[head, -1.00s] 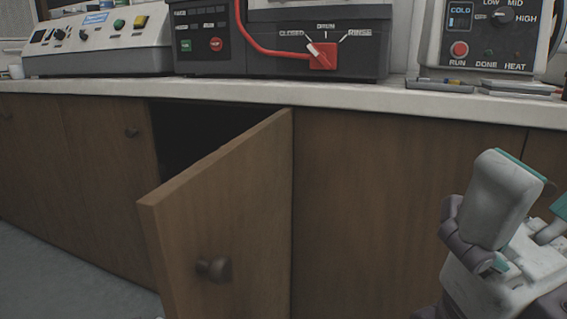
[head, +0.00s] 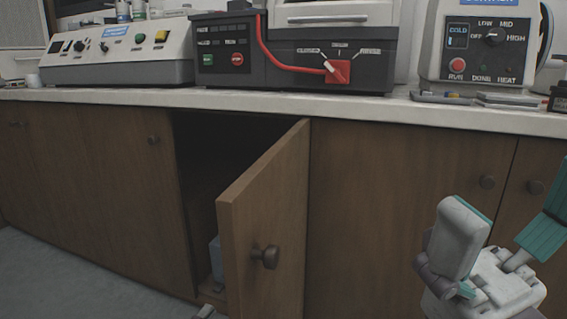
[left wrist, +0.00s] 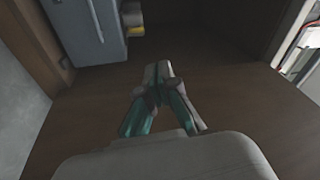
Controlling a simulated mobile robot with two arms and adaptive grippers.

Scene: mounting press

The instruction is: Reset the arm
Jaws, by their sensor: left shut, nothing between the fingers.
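My left gripper (head: 203,312) only just shows at the bottom edge of the head view, below the open cabinet. The left wrist view shows it (left wrist: 157,75) with its grey and teal fingers together and nothing between them, in front of a brown wooden surface. A cabinet door (head: 270,215) with a round dark knob stands open beside the gripper.
A blue-grey container (head: 215,258) stands inside the dark cabinet; a blue-grey box (left wrist: 85,30) shows in the wrist view. The white counter (head: 130,97) above bears control panels and a machine with a red lever (head: 338,72). Grey floor (head: 70,275) is clear at left.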

